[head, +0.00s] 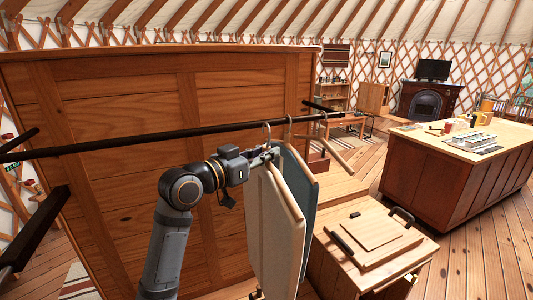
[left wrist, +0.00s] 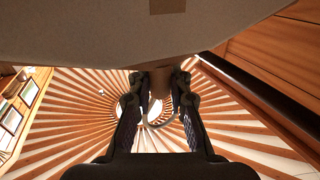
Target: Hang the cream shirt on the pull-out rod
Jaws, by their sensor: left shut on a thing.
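The cream shirt (head: 275,225) hangs on a hanger below the dark rod (head: 150,138). My left gripper (head: 266,155) is shut on the neck of its hanger, just under the rod. In the left wrist view the fingers (left wrist: 158,88) close around this neck, and the cream cloth (left wrist: 120,30) fills the top. The hanger's hook (head: 267,130) shows at the rod's height; I cannot tell whether the rod bears it. My right gripper is not in view.
A dark blue garment (head: 300,185) hangs close behind the cream shirt. A bare wooden hanger (head: 338,155) is further right on the rod. A wooden panel (head: 130,100) stands behind the rod. A wooden chest (head: 375,240) is below right, and an island counter (head: 450,180) stands beyond.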

